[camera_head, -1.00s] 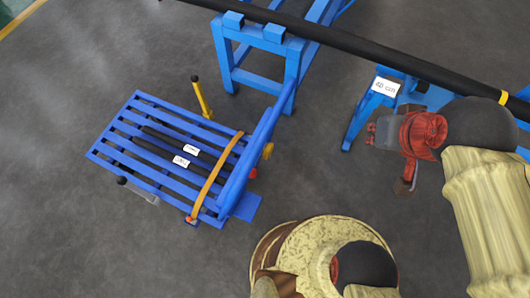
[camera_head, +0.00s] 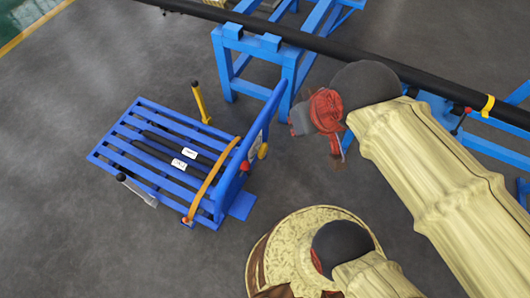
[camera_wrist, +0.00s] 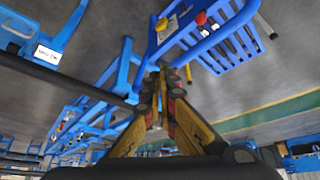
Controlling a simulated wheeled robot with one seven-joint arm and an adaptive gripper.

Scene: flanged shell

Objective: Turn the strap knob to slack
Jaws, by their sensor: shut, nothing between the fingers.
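A blue slatted cart (camera_head: 148,142) stands on the floor at left, with an orange strap (camera_head: 212,180) across its slats. A yellow knob (camera_head: 263,151) and a red knob (camera_head: 244,166) sit on its upright end panel. They also show in the wrist view, yellow (camera_wrist: 162,24) and red (camera_wrist: 201,18). I cannot tell from the frames which one works the strap. My gripper (camera_head: 338,164) is to the right of the cart, apart from both knobs. In the wrist view its fingers (camera_wrist: 163,80) are together and empty, below the cart's panel.
Two dark bars with white labels (camera_head: 190,153) lie on the cart. A yellow post (camera_head: 200,103) and a black-tipped lever (camera_head: 137,189) stand beside it. A blue stand (camera_head: 232,62) carries a long black pipe (camera_head: 340,48) behind. Bare floor lies between my gripper and the cart.

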